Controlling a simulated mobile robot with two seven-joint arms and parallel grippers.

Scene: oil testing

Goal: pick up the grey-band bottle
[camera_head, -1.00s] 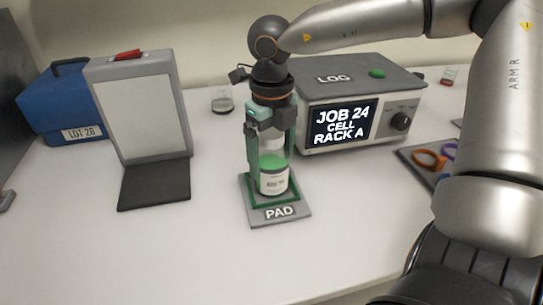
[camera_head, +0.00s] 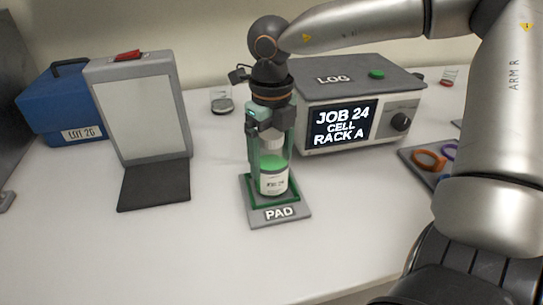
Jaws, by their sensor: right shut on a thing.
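A clear bottle with green contents and a white label (camera_head: 273,184) stands upright inside the green frame of the grey PAD (camera_head: 287,213). No grey band can be made out on it; its upper part is partly hidden by my right gripper. My right gripper (camera_head: 270,160) comes down from above, its fingers on either side of the bottle, and it is shut on it. The bottle's base still looks to be on the pad. My left gripper is not in view.
The LOG box with a JOB 24 CELL RACK A screen (camera_head: 342,125) stands behind right. A small jar (camera_head: 222,104) is behind. A grey panel stand (camera_head: 142,110) and blue case (camera_head: 57,103) are left. A tray with coloured rings (camera_head: 430,160) is right. The front is clear.

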